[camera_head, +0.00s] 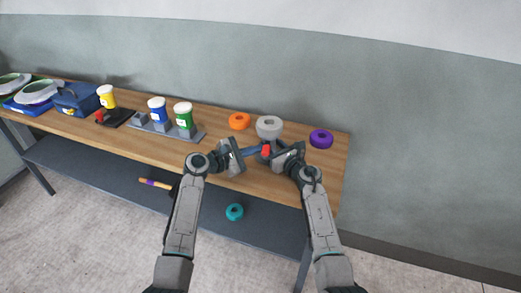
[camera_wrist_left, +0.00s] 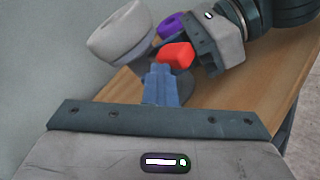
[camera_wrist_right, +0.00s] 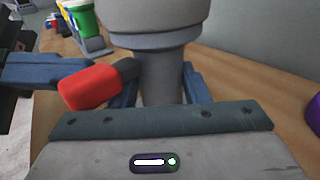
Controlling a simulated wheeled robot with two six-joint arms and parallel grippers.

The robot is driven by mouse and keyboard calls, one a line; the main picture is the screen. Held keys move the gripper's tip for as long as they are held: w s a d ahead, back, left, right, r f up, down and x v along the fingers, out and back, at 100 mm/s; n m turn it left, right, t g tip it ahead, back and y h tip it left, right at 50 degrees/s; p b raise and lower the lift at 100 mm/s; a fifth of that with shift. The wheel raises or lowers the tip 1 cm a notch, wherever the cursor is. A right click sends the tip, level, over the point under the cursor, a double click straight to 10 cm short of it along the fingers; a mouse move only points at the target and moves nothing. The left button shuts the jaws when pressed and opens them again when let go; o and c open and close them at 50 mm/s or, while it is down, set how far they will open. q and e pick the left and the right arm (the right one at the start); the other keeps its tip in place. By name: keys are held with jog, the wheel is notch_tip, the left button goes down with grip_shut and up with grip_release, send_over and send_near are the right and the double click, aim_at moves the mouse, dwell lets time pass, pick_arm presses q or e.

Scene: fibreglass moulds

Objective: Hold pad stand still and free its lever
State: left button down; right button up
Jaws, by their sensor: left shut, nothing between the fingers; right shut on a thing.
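The grey pad stand (camera_head: 268,125) stands upright near the right end of the bench, with a wide round top and a narrower stem, which shows in the right wrist view (camera_wrist_right: 160,75). Its red lever (camera_head: 266,149) sticks out at the front on a dark arm and also shows in the right wrist view (camera_wrist_right: 88,87). My right gripper (camera_wrist_right: 158,92) is shut around the stem below the top. My left gripper (camera_wrist_left: 161,72) is shut and empty, with its blue fingertips right beside the lever's red end. I cannot tell whether they touch it.
An orange ring (camera_head: 239,121) lies left of the stand and a purple ring (camera_head: 320,139) right of it. A teal ring (camera_head: 234,211) lies on the lower shelf. Green (camera_head: 183,115) and blue (camera_head: 157,108) tubs stand on a grey base further left. A blue toolbox (camera_head: 76,99) is beyond.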

aim_at(263, 154)
pick_arm(q)
jog(key=shift+s+d, duration=0.25)
jog(key=shift+d, duration=0.45)
jog(key=shift+s+d, duration=0.2)
jog(key=shift+d, duration=0.45)
pick_arm(e)
jog(key=shift+s+a, duration=0.2)
jog(key=shift+a, duration=0.25)
pick_arm(q)
jog(key=shift+s+d+f, duration=0.1)
jog(key=shift+s+d, duration=0.1)
jog(key=shift+d, duration=0.3)
pick_arm(e)
jog(key=shift+r, duration=0.1)
dwell(0.5)
pick_arm(q)
jog(key=shift+a, duration=0.1)
jog(key=shift+w+a, duration=0.2)
jog(key=shift+a, duration=0.6)
jog(key=shift+w+a, duration=0.2)
jog(key=shift+a, duration=0.6)
pick_arm(e)
jog(key=shift+w+d, duration=0.1)
pick_arm(q)
jog(key=shift+w+a, duration=0.15)
jog(key=shift+a, duration=0.2)
pick_arm(e)
jog(key=shift+w, duration=0.1)
